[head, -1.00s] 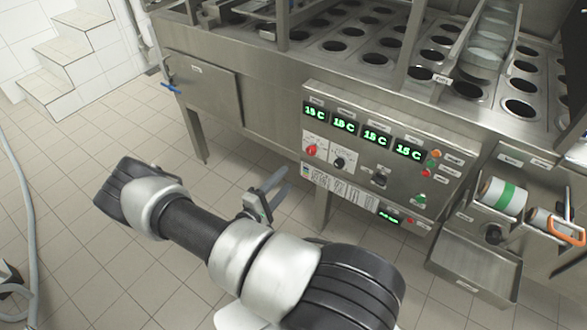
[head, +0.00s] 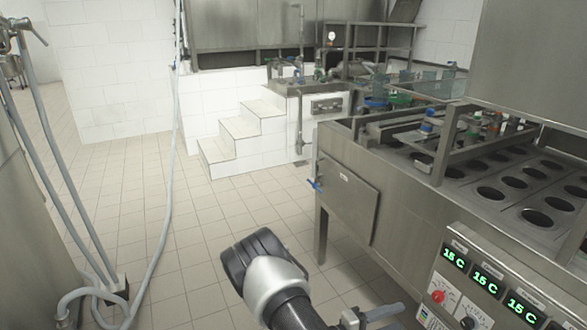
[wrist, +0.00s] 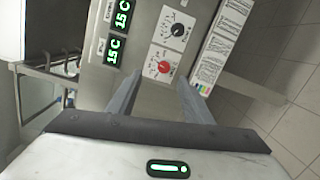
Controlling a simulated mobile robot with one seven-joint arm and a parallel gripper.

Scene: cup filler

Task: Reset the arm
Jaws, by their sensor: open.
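My gripper (wrist: 158,95) shows in the wrist view with its two grey fingers spread and nothing between them. In the head view my gripper (head: 372,318) is only partly seen at the bottom edge, beside my black and silver arm. The fingers point toward the control panel (wrist: 140,60) of the filler machine, apart from it as far as I can tell. The panel carries a red knob (wrist: 164,67), a black knob (wrist: 178,30) and green temperature displays. In the head view the displays (head: 487,279) read 15 C.
The steel filler machine (head: 350,205) with round cup holes fills the right side. White tiled steps (head: 240,132) stand at the back. Grey hoses (head: 165,180) hang and lie on the left. The tiled floor (head: 170,220) between them is open.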

